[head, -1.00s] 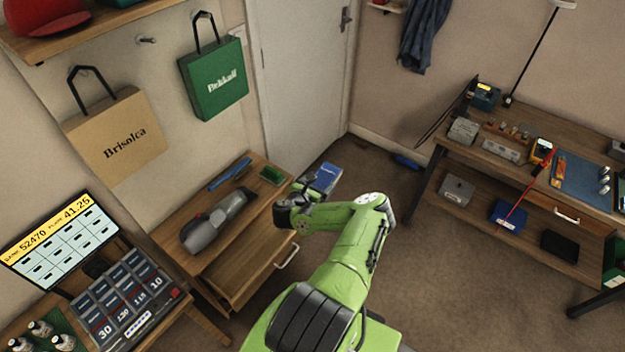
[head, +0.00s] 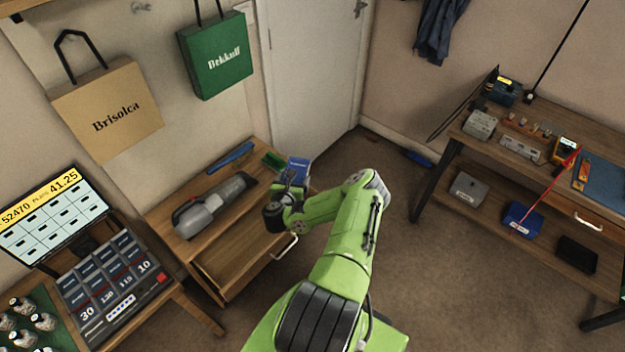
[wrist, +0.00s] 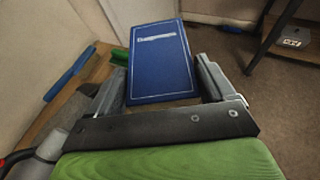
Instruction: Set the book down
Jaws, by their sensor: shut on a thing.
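The blue book (wrist: 160,60) with a pale title on its cover is between the two fingers of my gripper (wrist: 165,85) in the wrist view. My gripper is shut on it. In the head view the book (head: 298,169) shows beyond my gripper (head: 290,187), at the right end of the wooden side table (head: 232,245). I cannot tell whether the book touches the tabletop. The fingers are partly hidden by my wrist in the head view.
A grey handheld vacuum (head: 215,205), a blue brush (head: 231,159) and a green brush (head: 273,160) lie on the side table. Its drawer is open below.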

